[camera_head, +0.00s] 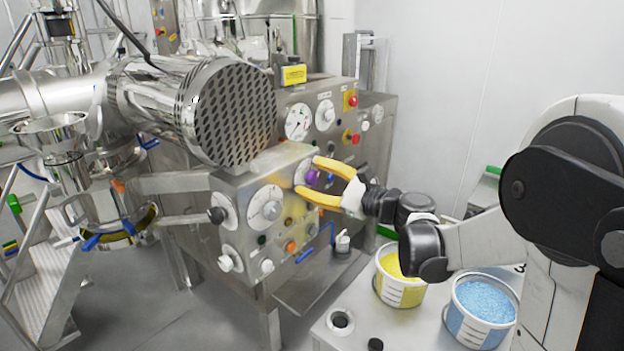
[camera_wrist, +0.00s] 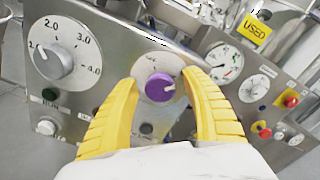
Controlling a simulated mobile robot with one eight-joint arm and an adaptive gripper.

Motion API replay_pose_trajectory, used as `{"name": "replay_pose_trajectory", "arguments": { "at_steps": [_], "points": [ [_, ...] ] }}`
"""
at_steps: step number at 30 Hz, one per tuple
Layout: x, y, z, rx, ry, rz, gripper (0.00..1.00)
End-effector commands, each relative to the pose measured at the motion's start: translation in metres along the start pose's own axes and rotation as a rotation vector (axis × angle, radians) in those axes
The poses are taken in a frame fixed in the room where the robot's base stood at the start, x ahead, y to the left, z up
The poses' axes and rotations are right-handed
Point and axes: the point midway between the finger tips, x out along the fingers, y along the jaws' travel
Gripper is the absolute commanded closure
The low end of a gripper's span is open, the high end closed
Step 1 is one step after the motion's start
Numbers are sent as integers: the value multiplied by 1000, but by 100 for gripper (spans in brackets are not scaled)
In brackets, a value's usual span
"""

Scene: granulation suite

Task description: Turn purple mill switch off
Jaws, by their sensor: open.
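The purple mill switch (camera_wrist: 160,87) is a round knob with a pale pointer on a white round plate, set in the steel control panel (camera_head: 240,185). In the head view the purple switch (camera_head: 312,177) shows between the yellow fingers. In the wrist view its pointer aims to the upper right; the lettering around it is too small to read. My gripper (camera_head: 306,176) is open, with one finger above and one below the switch in the head view. In the wrist view my gripper (camera_wrist: 160,82) has a finger on either side of the switch, with no clear contact visible.
A grey dial (camera_wrist: 54,62) numbered 2.0 to 4.0 sits left of the switch. Gauges and red stop buttons (camera_head: 351,100) are on the panel behind. A large perforated steel cylinder (camera_head: 235,112) overhangs the panel. Buckets of yellow (camera_head: 400,276) and blue (camera_head: 483,308) material stand below my arm.

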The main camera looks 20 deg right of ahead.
Motion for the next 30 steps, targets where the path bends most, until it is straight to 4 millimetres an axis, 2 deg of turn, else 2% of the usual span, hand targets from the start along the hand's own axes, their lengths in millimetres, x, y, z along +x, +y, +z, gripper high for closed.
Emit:
{"name": "replay_pose_trajectory", "arguments": {
  "at_steps": [4, 5, 9, 10, 20, 30],
  "points": [
    [0, 0, 0, 0, 0, 0, 44],
    [0, 0, 0, 0, 0, 0, 49],
    [0, 0, 0, 0, 0, 0, 92],
    [0, 0, 0, 0, 0, 0, 99],
    [0, 0, 0, -32, 0, 0, 100],
    [0, 0, 0, -243, 0, 0, 100]
  ]
}}
